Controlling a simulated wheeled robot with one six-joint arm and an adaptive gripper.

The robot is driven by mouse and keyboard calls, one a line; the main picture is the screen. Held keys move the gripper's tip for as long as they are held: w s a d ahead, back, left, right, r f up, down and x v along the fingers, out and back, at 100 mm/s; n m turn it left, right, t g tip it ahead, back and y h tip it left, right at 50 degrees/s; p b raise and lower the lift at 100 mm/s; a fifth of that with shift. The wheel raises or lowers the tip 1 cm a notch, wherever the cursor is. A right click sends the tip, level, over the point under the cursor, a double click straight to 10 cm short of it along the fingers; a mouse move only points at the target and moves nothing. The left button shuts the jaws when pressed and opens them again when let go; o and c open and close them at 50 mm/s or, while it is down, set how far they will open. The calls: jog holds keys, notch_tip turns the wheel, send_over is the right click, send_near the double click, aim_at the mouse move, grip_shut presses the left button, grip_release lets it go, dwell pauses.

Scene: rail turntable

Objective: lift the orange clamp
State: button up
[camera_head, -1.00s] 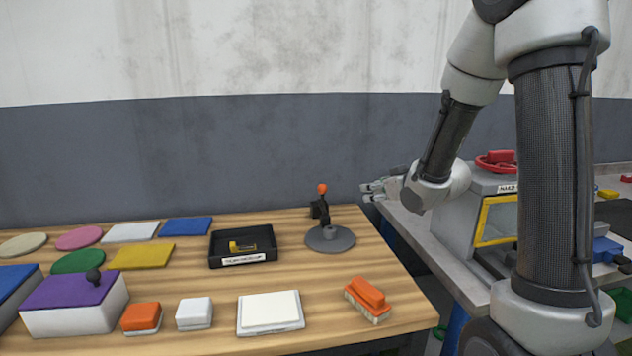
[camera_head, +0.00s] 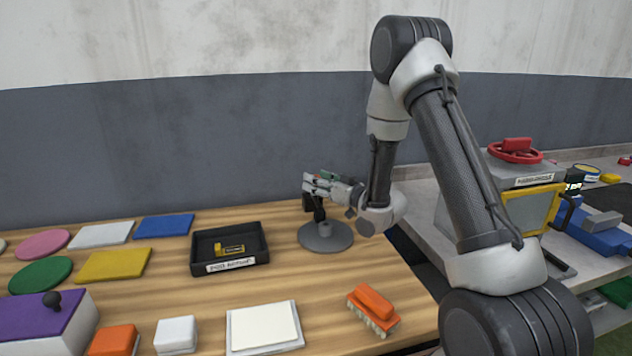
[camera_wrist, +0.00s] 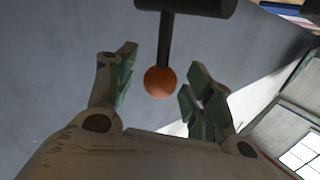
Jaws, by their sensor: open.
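The clamp stands upright on a round grey base (camera_head: 326,238) at the right back of the wooden table in the head view. Its orange ball knob (camera_wrist: 160,82) sits at the end of a dark lever in the wrist view. My gripper (camera_head: 312,186) is at the top of the clamp and hides the knob in the head view. In the wrist view my gripper (camera_wrist: 163,62) is open, with one finger on each side of the knob.
A black tray (camera_head: 200,262) with a yellow item stands left of the clamp. An orange brush (camera_head: 373,308) and a white pad (camera_head: 264,327) lie nearer the front. Coloured mats lie at the left. A grey bench (camera_head: 420,205) with a red-wheeled machine is at the right.

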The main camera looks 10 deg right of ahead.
jog(key=shift+w+a, duration=0.25)
jog(key=shift+w, duration=0.1)
grip_shut()
